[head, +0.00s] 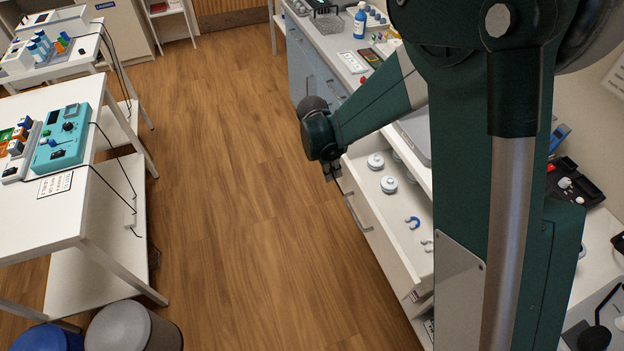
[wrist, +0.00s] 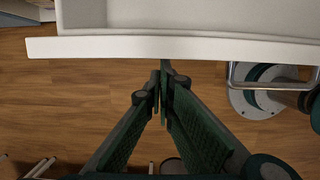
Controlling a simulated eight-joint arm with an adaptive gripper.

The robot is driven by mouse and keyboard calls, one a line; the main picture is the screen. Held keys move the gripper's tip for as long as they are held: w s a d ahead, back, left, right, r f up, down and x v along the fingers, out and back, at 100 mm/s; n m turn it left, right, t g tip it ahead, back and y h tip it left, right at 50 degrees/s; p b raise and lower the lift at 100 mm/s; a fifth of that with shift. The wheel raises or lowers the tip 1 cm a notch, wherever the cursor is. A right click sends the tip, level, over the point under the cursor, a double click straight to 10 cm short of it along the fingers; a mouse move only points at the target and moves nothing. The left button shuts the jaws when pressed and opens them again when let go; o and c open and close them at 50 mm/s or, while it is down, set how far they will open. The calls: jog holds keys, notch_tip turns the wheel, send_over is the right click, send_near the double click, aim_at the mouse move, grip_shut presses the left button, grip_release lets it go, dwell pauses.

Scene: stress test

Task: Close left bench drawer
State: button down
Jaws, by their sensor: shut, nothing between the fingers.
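The white bench drawer (head: 400,252) stands pulled out from the bench on the right in the head view. Its front panel faces the open floor and carries a metal bar handle (head: 356,213). In the wrist view the drawer's top front edge (wrist: 100,48) crosses the upper part, and the handle (wrist: 240,82) shows at the right. My gripper (head: 333,174) is shut and empty, outside the drawer near the far end of its front. In the wrist view its closed fingertips (wrist: 164,72) are just at the front edge; I cannot tell whether they touch.
Inside the drawer are round white-lidded pieces (head: 389,185) and a blue hook-shaped piece (head: 412,222). Bottles and devices stand on the bench top (head: 335,45). The wooden floor (head: 235,200) is clear. A white table (head: 50,215) stands left, with bins (head: 130,328) below.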

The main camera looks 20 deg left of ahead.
jog(key=w+d, duration=1.3)
jog(key=shift+w+d, duration=0.2)
jog(key=shift+w, duration=0.05)
jog(key=shift+w+d, duration=0.1)
jog(key=shift+s+a, duration=0.3)
jog(key=s+a, duration=0.1)
jog(key=s+a+r, duration=0.1)
jog(key=s+a, duration=0.1)
jog(key=p+v, duration=0.2)
jog(key=v, duration=0.7)
